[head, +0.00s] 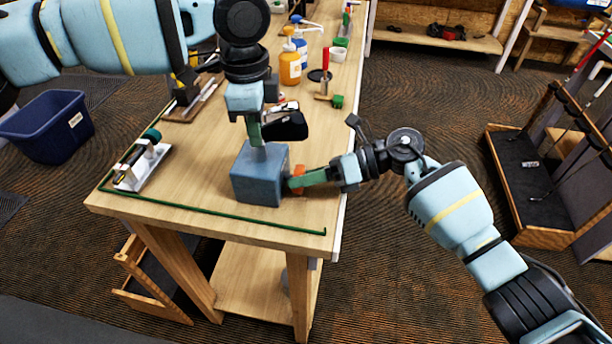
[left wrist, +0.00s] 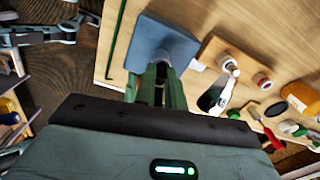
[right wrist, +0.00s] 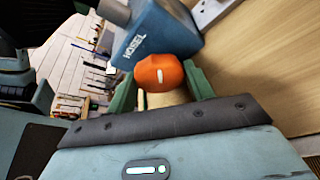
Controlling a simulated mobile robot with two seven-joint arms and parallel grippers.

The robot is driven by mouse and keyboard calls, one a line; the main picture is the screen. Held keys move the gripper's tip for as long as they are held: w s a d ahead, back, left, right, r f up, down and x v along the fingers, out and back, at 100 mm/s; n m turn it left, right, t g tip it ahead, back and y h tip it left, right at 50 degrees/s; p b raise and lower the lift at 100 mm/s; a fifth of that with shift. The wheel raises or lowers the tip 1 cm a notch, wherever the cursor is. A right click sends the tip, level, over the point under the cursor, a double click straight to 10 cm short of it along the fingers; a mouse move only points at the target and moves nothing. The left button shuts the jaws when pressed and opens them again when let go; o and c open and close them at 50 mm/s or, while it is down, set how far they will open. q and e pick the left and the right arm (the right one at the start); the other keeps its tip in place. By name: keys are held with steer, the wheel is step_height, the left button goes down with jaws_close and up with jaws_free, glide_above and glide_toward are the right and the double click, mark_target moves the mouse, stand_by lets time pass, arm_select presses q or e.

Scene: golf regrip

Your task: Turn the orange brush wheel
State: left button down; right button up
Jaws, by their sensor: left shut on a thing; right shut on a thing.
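The blue-grey box (head: 256,188), lettered HOSEL in the right wrist view (right wrist: 162,36), stands upright near the table's front right corner. The orange brush wheel (right wrist: 158,76) is on its side and has a small white mark; it shows partly in the head view (head: 298,171). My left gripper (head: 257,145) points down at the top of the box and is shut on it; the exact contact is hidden. The box also shows in the left wrist view (left wrist: 165,38). My right gripper (head: 294,181) comes in from the right, shut on the wheel, with a green finger on each side.
A white-based fixture (head: 142,165) is at the left. Orange (head: 290,65) and blue (head: 300,45) bottles stand farther back. A blue bin (head: 50,127) is on the floor at left.

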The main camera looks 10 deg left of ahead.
steer(key=o, duration=1)
steer(key=shift+w+f, duration=0.1)
steer(key=shift+s+n+t, duration=0.2)
steer(key=shift+n+t, duration=0.6)
steer(key=shift+n, duration=0.3)
steer(key=n+t, duration=0.3)
steer(key=n, duration=0.1)
steer(key=shift+s, duration=0.15)
steer(key=v, duration=1.2)
steer(key=shift+r, duration=0.35)
steer(key=shift+a, duration=0.1)
